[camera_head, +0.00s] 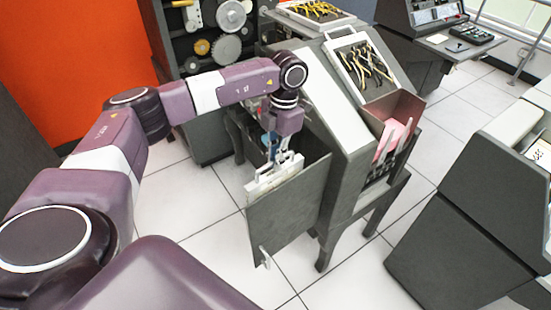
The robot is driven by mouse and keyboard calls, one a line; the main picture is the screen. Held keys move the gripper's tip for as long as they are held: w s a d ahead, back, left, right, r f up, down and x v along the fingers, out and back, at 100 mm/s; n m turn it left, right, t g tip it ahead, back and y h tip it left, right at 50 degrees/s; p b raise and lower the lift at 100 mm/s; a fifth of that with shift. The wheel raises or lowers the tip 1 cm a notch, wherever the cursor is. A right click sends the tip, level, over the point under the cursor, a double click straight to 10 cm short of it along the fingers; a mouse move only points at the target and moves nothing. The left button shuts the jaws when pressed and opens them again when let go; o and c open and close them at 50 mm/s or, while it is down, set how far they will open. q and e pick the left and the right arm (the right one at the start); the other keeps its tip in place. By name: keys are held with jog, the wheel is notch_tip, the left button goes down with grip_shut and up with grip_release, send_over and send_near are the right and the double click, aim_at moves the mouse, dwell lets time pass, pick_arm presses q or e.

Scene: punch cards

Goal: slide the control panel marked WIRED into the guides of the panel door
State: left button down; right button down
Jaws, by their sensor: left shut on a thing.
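My left gripper (279,157) points down and is shut on a pale control panel (273,180), at the inner face of the open panel door (291,212). The panel is upright and close to the door's top part. I cannot tell whether its edges sit in the guides, as the gripper and the panel hide them. The marking on the panel is too small to read. The grey door stands swung out from the machine, with a pale handle near its lower corner. My right gripper is not in view.
The grey machine (348,148) stands right of the door, with a tray of wires (360,62) on top and a bin of pink cards (390,138) at its side. A gear cabinet (172,60) stands behind. White floor is free in front.

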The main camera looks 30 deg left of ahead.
pick_arm(q)
jog(key=shift+w+f, duration=0.1)
dwell(0.7)
jog(key=shift+f+b, duration=0.9)
jog(key=shift+f, duration=0.3)
jog(key=c, duration=2)
grip_release()
jog(key=shift+f, duration=0.1)
jog(key=r, duration=0.4)
jog(key=w+r, duration=0.1)
jog(key=r, duration=0.7)
jog(key=shift+w+d, duration=0.15)
jog(key=shift+w, duration=0.15)
